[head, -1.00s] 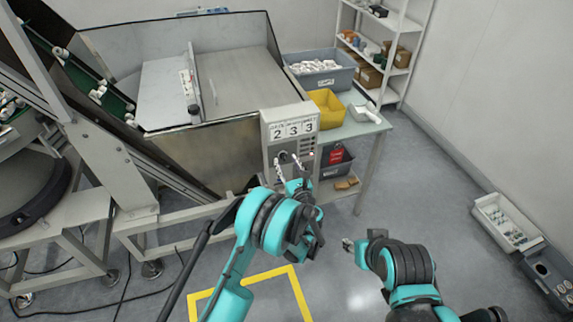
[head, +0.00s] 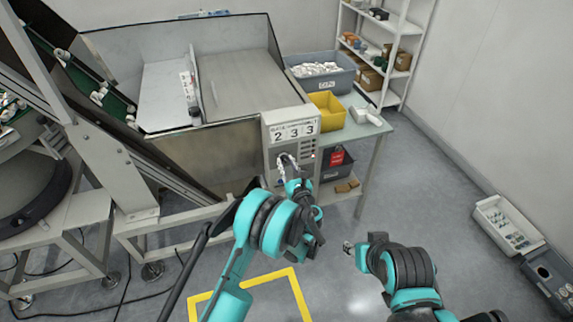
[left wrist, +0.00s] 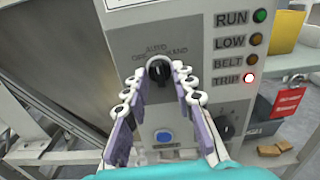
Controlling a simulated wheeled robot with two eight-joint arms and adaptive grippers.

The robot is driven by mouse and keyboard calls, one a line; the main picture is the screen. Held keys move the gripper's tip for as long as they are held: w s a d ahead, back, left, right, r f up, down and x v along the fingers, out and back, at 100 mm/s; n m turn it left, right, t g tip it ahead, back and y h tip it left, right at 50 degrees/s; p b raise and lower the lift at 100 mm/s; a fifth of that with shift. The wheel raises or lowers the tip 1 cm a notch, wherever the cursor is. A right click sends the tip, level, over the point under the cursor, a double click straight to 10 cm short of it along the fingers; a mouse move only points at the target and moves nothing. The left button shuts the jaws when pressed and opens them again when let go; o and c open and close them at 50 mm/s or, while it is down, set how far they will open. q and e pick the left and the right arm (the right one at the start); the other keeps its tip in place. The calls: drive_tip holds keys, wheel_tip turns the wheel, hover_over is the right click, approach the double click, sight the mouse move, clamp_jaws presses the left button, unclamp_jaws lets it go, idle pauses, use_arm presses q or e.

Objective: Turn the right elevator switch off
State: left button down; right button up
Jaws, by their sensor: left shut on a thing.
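In the left wrist view, a black selector knob (left wrist: 158,72) sits under a label reading OFF, AUTO and HAND. My left gripper (left wrist: 160,80) is shut on this knob, with one finger at each side; its pointer direction is hard to tell. In the head view, the left gripper (head: 287,160) covers the knob. My right gripper (head: 348,246) hangs apart over the floor, and its jaws are too small to read.
Beside the knob are RUN, LOW, BELT and TRIP lamps; the TRIP lamp (left wrist: 249,77) is lit. Below are a blue button (left wrist: 164,137) and a second black knob (left wrist: 226,130). A red tag (left wrist: 289,102) hangs at right. A table with a yellow bin (head: 327,108) stands behind.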

use_arm(q)
drive_tip(key=n, duration=0.4)
drive_tip(key=shift+n, duration=2.1)
drive_tip(key=c, duration=1.3)
unclamp_jaws()
drive_tip(key=shift+o, duration=0.2)
drive_tip(key=shift+d, duration=0.1)
drive_tip(key=v, duration=0.7)
drive_tip(key=shift+s, duration=0.25)
